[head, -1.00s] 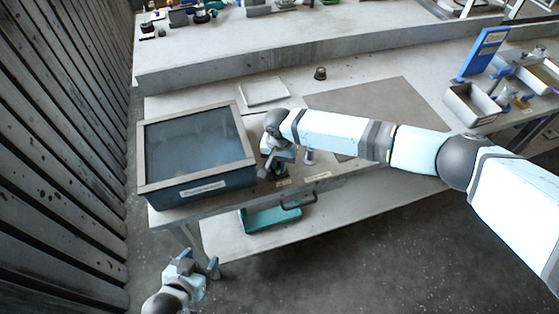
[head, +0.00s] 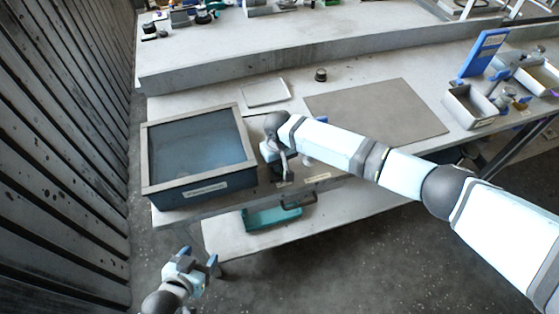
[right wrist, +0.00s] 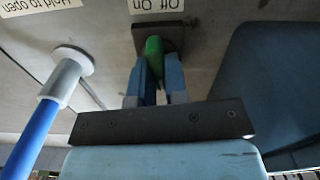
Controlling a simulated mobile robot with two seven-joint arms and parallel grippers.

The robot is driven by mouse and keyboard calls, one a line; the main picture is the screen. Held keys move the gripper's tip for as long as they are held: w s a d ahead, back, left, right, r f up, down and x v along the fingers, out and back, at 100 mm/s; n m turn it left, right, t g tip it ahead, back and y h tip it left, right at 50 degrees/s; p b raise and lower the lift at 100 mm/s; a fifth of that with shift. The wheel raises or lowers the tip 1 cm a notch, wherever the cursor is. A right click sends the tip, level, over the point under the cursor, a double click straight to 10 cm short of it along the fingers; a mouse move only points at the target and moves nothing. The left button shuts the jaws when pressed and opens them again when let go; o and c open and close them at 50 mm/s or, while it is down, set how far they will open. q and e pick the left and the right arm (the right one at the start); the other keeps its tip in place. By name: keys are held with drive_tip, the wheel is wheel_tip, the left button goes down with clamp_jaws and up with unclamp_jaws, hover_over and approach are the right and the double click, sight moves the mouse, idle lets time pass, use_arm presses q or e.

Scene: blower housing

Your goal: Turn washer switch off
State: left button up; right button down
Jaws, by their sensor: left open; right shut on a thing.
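The washer (head: 203,190) is a dark blue box with a grey-framed glass lid, at the left of the bench in the head view. Its green switch lever (right wrist: 154,58) stands out from a dark square plate (right wrist: 172,35) in the right wrist view, below an upside-down "Off On" label (right wrist: 156,5). My right gripper (right wrist: 155,82) is shut on the lever, one blue finger on each side. In the head view my right gripper (head: 278,168) is beside the washer's right side and hides the lever. My left gripper (head: 200,264) is open and empty, low in front of the bench.
A blue handle with a grey collar (right wrist: 66,82) stands left of the gripper, near a "Hold to open" label (right wrist: 40,5). A teal tray (head: 270,218) lies on the lower shelf. A grey mat (head: 400,105) and a small dark knob (head: 321,75) are on the bench.

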drive_tip(key=shift+n+p, duration=0.35)
drive_tip(key=shift+n, duration=1.95)
drive_tip(key=shift+a, duration=0.1)
drive_tip(key=c, duration=1.1)
unclamp_jaws()
drive_tip(key=shift+c, duration=0.2)
wheel_tip(320, 180, up, 14)
drive_tip(key=b, duration=0.1)
drive_tip(key=shift+b, duration=0.3)
drive_tip(key=shift+f, duration=0.1)
